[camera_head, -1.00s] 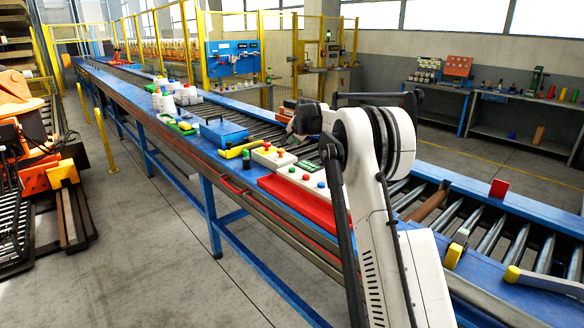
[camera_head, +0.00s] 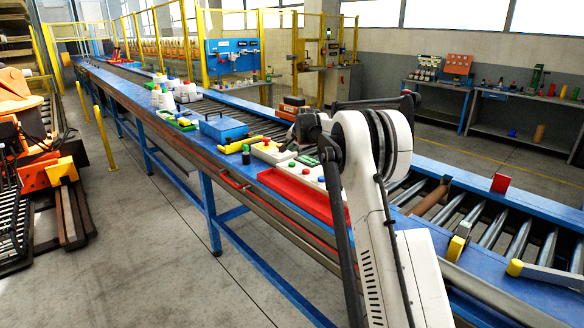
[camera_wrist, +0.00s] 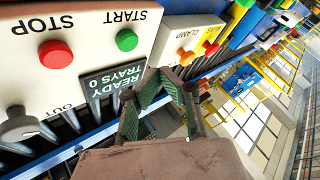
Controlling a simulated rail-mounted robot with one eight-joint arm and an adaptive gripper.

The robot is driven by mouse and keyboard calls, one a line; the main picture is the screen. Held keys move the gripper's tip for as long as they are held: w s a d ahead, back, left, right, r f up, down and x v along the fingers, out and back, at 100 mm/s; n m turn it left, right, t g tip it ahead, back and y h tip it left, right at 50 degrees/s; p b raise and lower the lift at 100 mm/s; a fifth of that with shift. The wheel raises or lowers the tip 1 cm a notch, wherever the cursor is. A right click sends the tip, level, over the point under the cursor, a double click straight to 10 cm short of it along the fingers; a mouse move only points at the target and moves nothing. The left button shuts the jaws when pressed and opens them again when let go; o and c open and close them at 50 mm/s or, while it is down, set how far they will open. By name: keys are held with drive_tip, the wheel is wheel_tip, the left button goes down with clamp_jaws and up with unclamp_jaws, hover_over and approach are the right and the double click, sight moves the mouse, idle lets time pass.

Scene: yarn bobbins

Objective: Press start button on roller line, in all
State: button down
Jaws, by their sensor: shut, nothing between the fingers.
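In the wrist view, a white control box fills the upper left. It carries a green START button (camera_wrist: 127,40), a red STOP button (camera_wrist: 55,54), a dark "READY TRAYS 0" display (camera_wrist: 103,83) and a grey knob (camera_wrist: 18,126) by the word OUT. The lettering appears upside down or tilted. My gripper (camera_wrist: 158,76) is shut and empty. In the picture its fingertips lie below and right of the START button; they cover no part of it, and I see no contact. In the head view my arm hides most of the gripper.
In the head view, the roller line (camera_head: 470,222) has a blue frame. A blue case (camera_head: 222,127), a red tray (camera_head: 290,190) and a yellow tool (camera_head: 240,145) lie along its edge.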

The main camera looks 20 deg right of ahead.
sight(292, 163)
drive_tip(key=shift+f+b, duration=0.8)
drive_tip(key=shift+f, duration=0.95)
drive_tip(key=shift+f, duration=0.15)
drive_tip(key=shift+f+b, duration=0.3)
drive_tip(key=shift+b, duration=0.1)
drive_tip(key=shift+f+b, duration=0.35)
drive_tip(key=shift+f, duration=0.15)
idle(0.7)
drive_tip(key=shift+r, duration=0.1)
drive_tip(key=shift+r+p, duration=0.35)
drive_tip(key=shift+r, duration=0.5)
drive_tip(key=shift+r+p, duration=1.05)
drive_tip(key=shift+r, duration=1.45)
